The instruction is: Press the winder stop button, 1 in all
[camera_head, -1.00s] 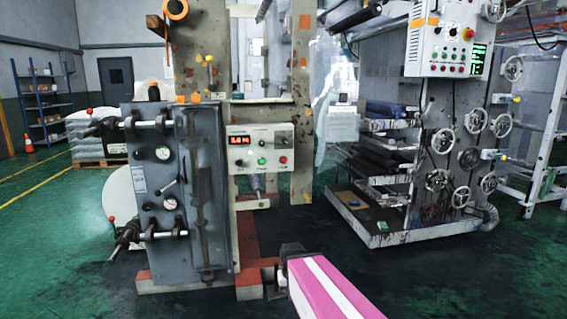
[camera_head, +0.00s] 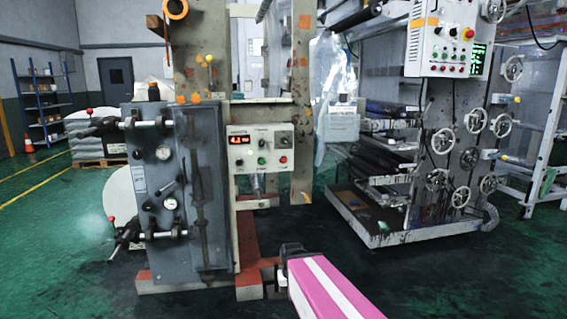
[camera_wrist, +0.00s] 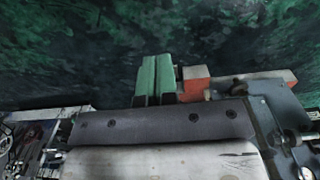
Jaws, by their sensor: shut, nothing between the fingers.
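A pale control panel (camera_head: 259,148) is on the machine left of centre in the head view. It carries a lit red display (camera_head: 239,139), a green button (camera_head: 262,161) and a red button (camera_head: 283,159) at its right. The red button looks like the stop button, but its label is too small to read. My gripper (camera_head: 276,283) is low in the head view, below the panel and apart from it. In the wrist view its green fingers (camera_wrist: 155,78) are shut together with nothing between them. The button panel cannot be made out in the wrist view.
A grey machine cabinet (camera_head: 181,225) with rollers and levers stands left of the panel. Its red and pale base (camera_head: 248,280) is near my gripper. Another machine with handwheels and a larger button panel (camera_head: 440,47) stands right. Dark green floor (camera_head: 400,285) is clear in front.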

